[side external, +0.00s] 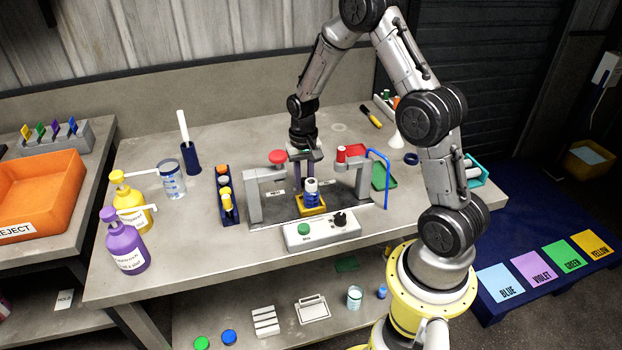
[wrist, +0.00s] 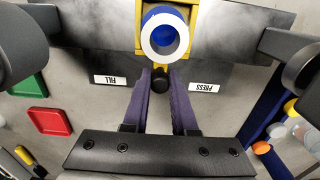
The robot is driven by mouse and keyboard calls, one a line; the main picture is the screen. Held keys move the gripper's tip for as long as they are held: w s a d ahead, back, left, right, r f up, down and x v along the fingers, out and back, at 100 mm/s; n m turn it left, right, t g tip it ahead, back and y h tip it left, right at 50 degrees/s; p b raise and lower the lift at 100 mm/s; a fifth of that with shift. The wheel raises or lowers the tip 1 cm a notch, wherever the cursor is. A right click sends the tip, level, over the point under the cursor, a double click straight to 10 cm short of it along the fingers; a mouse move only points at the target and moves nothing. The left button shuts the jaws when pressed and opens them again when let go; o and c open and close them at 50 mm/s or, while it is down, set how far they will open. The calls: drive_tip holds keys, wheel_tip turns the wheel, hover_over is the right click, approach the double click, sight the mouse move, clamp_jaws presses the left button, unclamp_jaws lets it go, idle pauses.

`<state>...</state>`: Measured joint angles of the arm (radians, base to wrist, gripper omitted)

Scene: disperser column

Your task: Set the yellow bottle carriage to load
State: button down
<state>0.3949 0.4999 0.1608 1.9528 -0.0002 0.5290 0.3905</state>
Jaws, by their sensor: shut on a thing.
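The yellow bottle carriage (side external: 313,210) sits on the dark base plate of the disperser, between its two grey posts. A small bottle with a blue body and white top (side external: 312,186) stands in it. In the wrist view the yellow carriage (wrist: 139,38) holds the bottle, seen from above as a white ring with a blue centre (wrist: 164,34). My gripper (wrist: 160,76) has its purple fingers on either side of the carriage's black knob (wrist: 159,82) and is shut on it. In the side view my gripper (side external: 303,172) is behind the bottle. No load mark is readable.
A FILL label (wrist: 110,80) and a PRESS label (wrist: 205,88) flank the carriage. A control box (side external: 320,231) lies in front. A blue bent tube (side external: 387,180) stands at right.

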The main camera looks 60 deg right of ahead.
drive_tip(key=c, duration=0.7)
unclamp_jaws()
wheel_tip(320, 180, up, 14)
